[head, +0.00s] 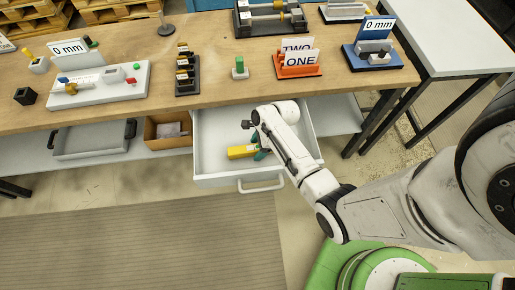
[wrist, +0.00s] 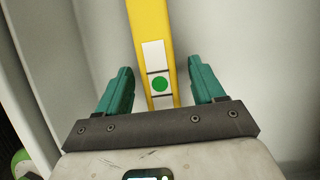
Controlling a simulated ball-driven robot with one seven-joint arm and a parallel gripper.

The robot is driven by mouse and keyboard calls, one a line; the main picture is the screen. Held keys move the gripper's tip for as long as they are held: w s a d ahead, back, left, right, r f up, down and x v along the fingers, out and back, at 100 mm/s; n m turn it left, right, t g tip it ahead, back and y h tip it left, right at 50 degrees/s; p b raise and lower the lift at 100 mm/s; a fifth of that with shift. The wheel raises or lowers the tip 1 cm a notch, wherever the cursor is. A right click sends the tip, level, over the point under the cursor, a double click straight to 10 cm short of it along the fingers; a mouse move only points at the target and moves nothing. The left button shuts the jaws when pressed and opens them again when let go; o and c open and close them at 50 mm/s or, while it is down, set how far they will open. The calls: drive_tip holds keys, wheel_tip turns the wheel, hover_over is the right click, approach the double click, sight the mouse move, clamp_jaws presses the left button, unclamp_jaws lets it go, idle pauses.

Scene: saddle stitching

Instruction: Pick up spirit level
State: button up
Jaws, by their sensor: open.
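The spirit level is a yellow bar (head: 241,152) lying in the open white drawer (head: 208,166) below the workbench. In the wrist view the yellow level (wrist: 150,32) runs up the picture, with a white label and a green dot near its lower end. My gripper (head: 262,155) reaches down into the drawer at the right end of the level. In the wrist view my green fingers (wrist: 160,85) stand apart, one on each side of the level, with a gap on both sides. The level's lower end is hidden behind the gripper's dark bar.
The wooden workbench (head: 140,60) overhangs behind my arm and carries several fixtures, including an orange card holder (head: 298,70). A cardboard box (head: 168,128) and a grey tray (head: 90,143) sit left of the drawer.

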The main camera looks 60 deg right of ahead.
drive_tip(key=shift+c, duration=0.2)
drive_tip(key=c, duration=1.2)
drive_tip(key=shift+r, duration=0.1)
